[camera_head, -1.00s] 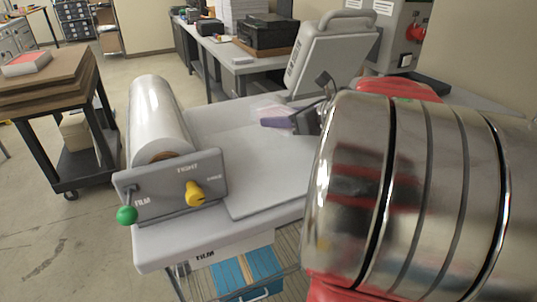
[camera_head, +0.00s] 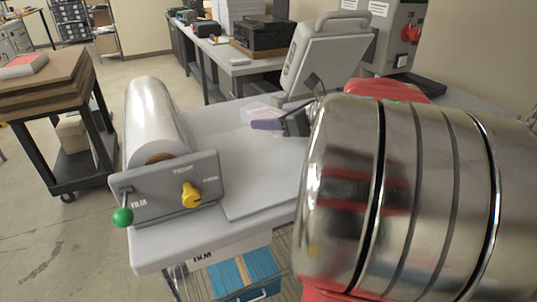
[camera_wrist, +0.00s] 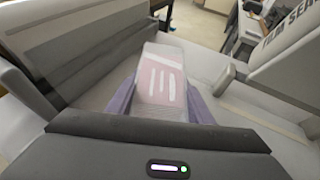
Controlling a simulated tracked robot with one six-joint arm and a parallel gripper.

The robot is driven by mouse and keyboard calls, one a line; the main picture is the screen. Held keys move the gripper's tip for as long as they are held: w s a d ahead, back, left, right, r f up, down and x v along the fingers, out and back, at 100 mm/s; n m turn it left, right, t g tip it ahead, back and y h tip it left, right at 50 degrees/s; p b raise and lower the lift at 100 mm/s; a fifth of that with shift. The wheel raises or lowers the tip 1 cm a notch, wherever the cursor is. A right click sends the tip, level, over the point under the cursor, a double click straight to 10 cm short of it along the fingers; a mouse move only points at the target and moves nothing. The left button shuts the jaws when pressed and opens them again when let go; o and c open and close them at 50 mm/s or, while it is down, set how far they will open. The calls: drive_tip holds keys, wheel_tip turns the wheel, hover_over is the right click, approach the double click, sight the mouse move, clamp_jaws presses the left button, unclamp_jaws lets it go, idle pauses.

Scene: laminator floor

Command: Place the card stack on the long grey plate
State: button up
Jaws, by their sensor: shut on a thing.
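My gripper (camera_wrist: 161,104) is shut on the card stack (camera_wrist: 160,84), a block with a pink and white face, between two purple fingers in the wrist view. In the head view, my gripper (camera_head: 268,124) is over the far part of the machine's grey bed, with the pale card stack (camera_head: 258,113) partly hidden behind a finger. The long grey plate (camera_head: 262,185) is the flat slab on the bed, nearer than the gripper. My steel arm hides its right side. I cannot tell whether the stack touches the surface below.
A film roll (camera_head: 152,112) stands left of the plate, behind a panel with a green knob (camera_head: 122,217) and yellow knob (camera_head: 191,195). A tilted grey housing (camera_head: 322,52) rises beyond the gripper. A cart (camera_head: 68,160) stands at left. The visible plate is clear.

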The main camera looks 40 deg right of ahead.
hover_over(270, 157)
wheel_tip(270, 157, down, 6)
drive_tip(key=shift+r, duration=0.1)
idle(0.3)
drive_tip(key=shift+f, duration=1.9)
drive_tip(key=shift+f, duration=0.1)
drive_tip(key=o, duration=1.3)
drive_tip(key=shift+c, duration=0.2)
drive_tip(key=v, duration=1.2)
drive_tip(key=shift+w, duration=0.1)
